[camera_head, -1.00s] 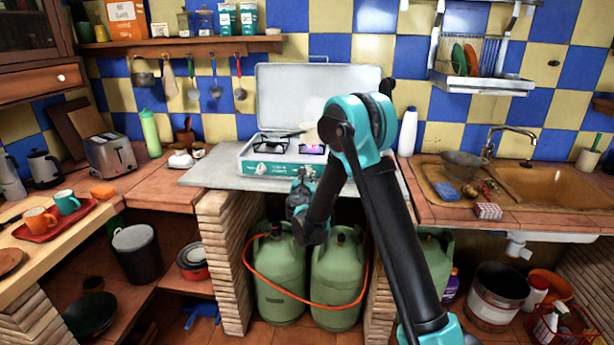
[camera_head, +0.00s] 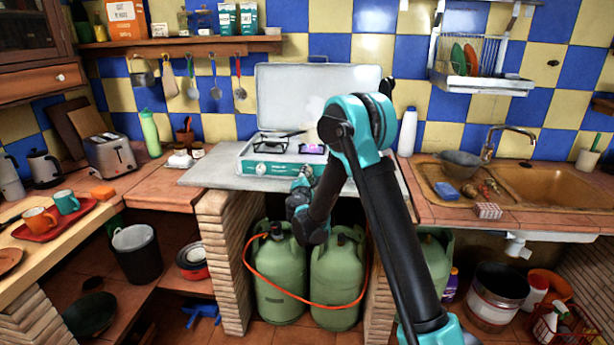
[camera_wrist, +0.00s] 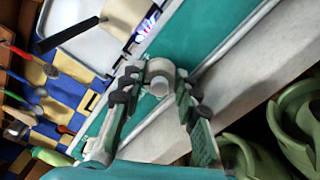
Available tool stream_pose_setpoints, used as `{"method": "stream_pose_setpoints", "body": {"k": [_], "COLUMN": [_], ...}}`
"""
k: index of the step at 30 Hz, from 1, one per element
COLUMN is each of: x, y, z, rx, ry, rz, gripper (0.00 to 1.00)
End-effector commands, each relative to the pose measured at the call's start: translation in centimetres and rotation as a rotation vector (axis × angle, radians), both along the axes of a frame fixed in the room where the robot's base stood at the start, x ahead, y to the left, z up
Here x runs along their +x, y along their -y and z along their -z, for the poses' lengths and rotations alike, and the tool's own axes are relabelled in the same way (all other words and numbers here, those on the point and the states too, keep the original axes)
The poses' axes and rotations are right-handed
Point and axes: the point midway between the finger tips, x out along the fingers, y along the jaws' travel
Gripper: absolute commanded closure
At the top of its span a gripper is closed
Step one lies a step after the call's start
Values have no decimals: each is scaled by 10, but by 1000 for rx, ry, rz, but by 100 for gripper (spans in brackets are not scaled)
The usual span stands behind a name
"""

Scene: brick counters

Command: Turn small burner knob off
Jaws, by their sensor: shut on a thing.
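The small stove (camera_head: 262,168) has a teal front panel and a raised white lid, and stands on the grey counter slab. A purple glow shows at its right burner (camera_head: 312,149), and also near the top of the wrist view (camera_wrist: 146,28). A round pale knob (camera_wrist: 158,78) sits on the teal panel in the wrist view. My gripper (camera_wrist: 157,92) is shut on the knob, with one finger on each side of it. In the head view my gripper (camera_head: 304,180) is at the right part of the stove front, and my arm hides the knob there.
A dark pan handle (camera_wrist: 68,36) reaches over the stove top. Green gas bottles (camera_head: 280,275) stand below the slab, close under my wrist. A brick pillar (camera_head: 226,255) is to their left. A white bottle (camera_head: 407,131) stands right of the stove.

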Motion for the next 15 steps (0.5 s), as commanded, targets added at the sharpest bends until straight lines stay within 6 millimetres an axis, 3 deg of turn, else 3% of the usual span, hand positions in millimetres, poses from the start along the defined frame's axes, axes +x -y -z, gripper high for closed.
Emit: {"method": "stream_pose_setpoints", "body": {"k": [15], "x": [-1], "y": [1], "z": [2], "rx": [464], "ry": [15], "rz": [0], "gripper": [98]}}
